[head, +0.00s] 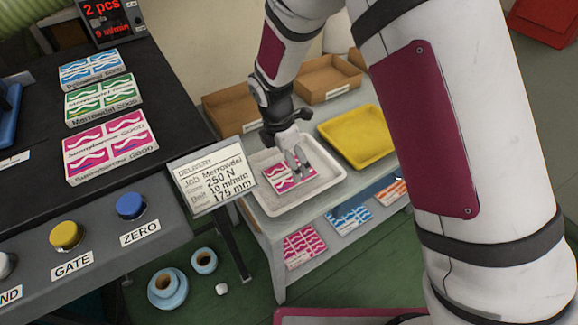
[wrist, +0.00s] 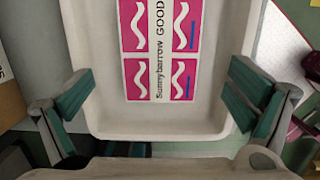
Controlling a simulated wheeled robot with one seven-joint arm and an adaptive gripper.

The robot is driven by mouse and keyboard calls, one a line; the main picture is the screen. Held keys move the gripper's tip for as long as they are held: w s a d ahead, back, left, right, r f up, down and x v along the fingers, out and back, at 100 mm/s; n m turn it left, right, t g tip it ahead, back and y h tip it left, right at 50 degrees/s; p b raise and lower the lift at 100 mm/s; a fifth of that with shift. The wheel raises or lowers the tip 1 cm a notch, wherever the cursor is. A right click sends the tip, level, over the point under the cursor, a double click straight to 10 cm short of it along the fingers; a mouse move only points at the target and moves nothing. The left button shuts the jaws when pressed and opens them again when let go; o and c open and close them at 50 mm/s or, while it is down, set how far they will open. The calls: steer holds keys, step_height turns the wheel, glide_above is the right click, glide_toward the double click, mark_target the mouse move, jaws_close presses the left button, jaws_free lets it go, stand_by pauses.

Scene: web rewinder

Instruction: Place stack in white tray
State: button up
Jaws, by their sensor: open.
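The white tray (head: 262,198) stands on the top shelf of a grey rack, left of a yellow tray. A pink and white label stack (head: 280,183) lies flat inside the white tray. In the wrist view the stack (wrist: 160,50) reads "Sunnybarrow GOOD" and lies on the floor of the tray (wrist: 105,115). My gripper (head: 298,163) is over the white tray, pointing down at the stack. In the wrist view my gripper (wrist: 160,103) has its green-padded fingers wide apart, with nothing between them. The fingers are clear of the stack's sides.
The yellow tray (head: 360,137) and cardboard boxes (head: 328,80) share the shelf. More label stacks (head: 305,244) lie on the lower shelf. Pink, green (head: 103,101) and blue stacks lie on the black bench at left. A delivery card (head: 212,175) stands beside the white tray.

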mark_target(284, 176)
step_height(284, 176, up, 8)
steer(key=shift+s+a+f+b, duration=0.2)
steer(key=shift+s+a+b, duration=0.15)
steer(key=shift+a+b, duration=0.1)
steer(key=s+d+r+m+t+y, duration=0.1)
steer(key=s+d+r+m, duration=0.2)
steer(key=d+r+m, duration=0.4)
steer(key=s+d+r+m+t, duration=0.1)
steer(key=s+d+r+m, duration=0.2)
steer(key=d+r, duration=0.35)
steer(key=s+d+r+m+t, duration=0.1)
steer(key=s+d+r+m, duration=0.3)
steer(key=s+m, duration=0.3)
steer(key=s+d+r+m+t, duration=0.1)
steer(key=s+d+r+m, duration=0.2)
steer(key=s+m, duration=0.4)
steer(key=s+d, duration=0.1)
steer(key=s, duration=0.1)
steer(key=shift+s+d+r+m, duration=0.25)
steer(key=shift+s+r+m, duration=0.1)
steer(key=shift+s+m, duration=0.05)
